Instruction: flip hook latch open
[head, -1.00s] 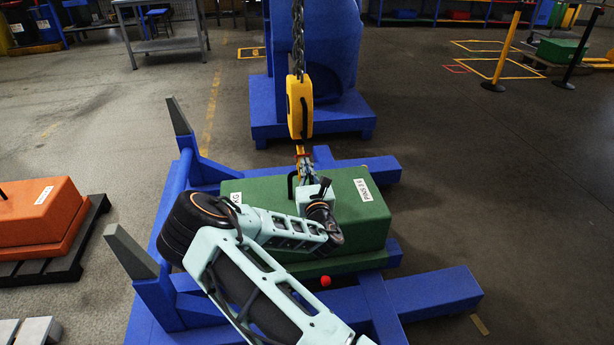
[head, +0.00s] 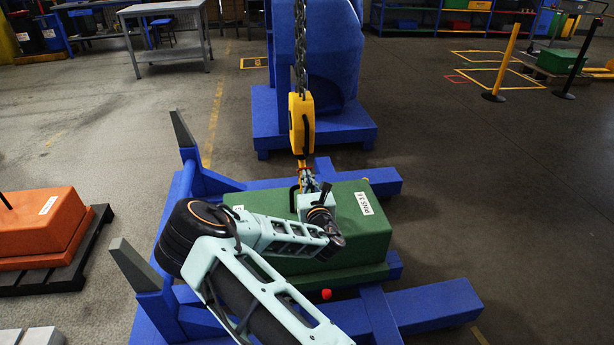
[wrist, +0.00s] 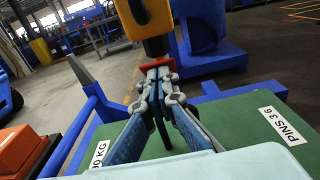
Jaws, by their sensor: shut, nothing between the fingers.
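A yellow hook block (head: 302,124) hangs on a chain above a green counterweight (head: 345,235). In the wrist view the block (wrist: 148,18) is at the top, with a dark shank and a red-orange part (wrist: 157,64) of the hook below it. My gripper (head: 307,180) is at the hook, just above the counterweight. In the wrist view my gripper (wrist: 156,82) is shut and empty, its tips just below the red-orange part. I cannot tell whether they touch it. The latch and the hook's lower part are largely hidden behind my fingers. A dark handle (head: 293,197) stands on the counterweight.
The counterweight rests on a blue frame (head: 425,305) with upright posts (head: 137,266) at the left. A red knob (head: 326,294) is at its front. An orange weight (head: 38,222) sits on a dark pallet at the left. The floor at the right is open.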

